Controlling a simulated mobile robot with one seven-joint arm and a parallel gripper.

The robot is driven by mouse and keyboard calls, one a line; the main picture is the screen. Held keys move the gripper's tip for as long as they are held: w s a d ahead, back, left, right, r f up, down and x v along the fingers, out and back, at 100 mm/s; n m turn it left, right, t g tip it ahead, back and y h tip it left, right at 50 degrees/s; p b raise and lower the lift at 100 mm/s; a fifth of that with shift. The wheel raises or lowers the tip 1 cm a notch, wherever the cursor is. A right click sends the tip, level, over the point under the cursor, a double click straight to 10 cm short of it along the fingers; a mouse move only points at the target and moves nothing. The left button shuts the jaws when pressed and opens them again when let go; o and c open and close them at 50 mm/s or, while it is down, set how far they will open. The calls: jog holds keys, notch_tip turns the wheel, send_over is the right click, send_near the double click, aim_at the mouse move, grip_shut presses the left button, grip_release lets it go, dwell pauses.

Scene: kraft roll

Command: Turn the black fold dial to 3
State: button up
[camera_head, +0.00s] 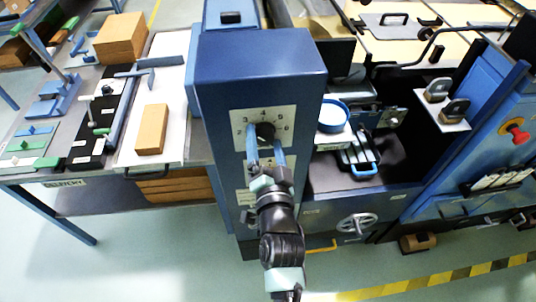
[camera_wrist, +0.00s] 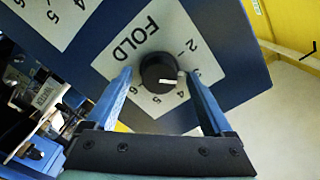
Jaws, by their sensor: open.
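The black fold dial (camera_head: 265,130) sits on a white plate with numbers, on the front of a blue machine box. The wrist view shows the round dial (camera_wrist: 158,71) beside the word FOLD, with a white mark on its face. The mark points toward the numbered side; I cannot tell exactly which number it meets. My gripper (camera_head: 266,154) is open, with its blue fingers reaching toward the dial. In the wrist view my gripper (camera_wrist: 158,77) has one fingertip on each side of the dial, with gaps showing. I cannot tell its depth from the plate.
A second number plate (camera_wrist: 45,15) is on the same panel. A table (camera_head: 70,205) with a cardboard block (camera_head: 151,129) and tools stands left. A round blue-rimmed dish (camera_head: 333,114) and a handwheel (camera_head: 357,222) are right of the box. A red knob (camera_head: 517,133) is far right.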

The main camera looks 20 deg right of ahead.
jog(key=b+v, duration=0.2)
jog(key=v, duration=1)
jog(key=shift+s, duration=0.3)
jog(key=shift+r, duration=0.1)
jog(key=w+a+r+n+t+y, duration=0.1)
jog(key=w+a+r+n+t, duration=0.15)
jog(key=r, duration=0.65)
jog(key=w+a+r+n+t+y, duration=0.1)
jog(key=w+a+r+n, duration=0.15)
jog(key=r, duration=0.55)
jog(key=w+a+r+n+t+y, duration=0.1)
jog(key=w+a+r+n+t, duration=0.15)
jog(key=r, duration=0.65)
jog(key=s+a+r+n+t, duration=0.1)
jog(key=s+r, duration=0.1)
jog(key=r, duration=0.5)
jog(key=s+a+r+n+t+y, duration=0.1)
jog(key=s+a+r+n, duration=0.1)
jog(key=r, duration=0.5)
jog(key=s+a+r+n+t+y, duration=0.1)
jog(key=s+a+r+t, duration=0.1)
jog(key=r, duration=0.6)
jog(key=shift+s+a+n, duration=0.2)
jog(key=shift+s+n, duration=0.15)
jog(key=shift+s, duration=0.55)
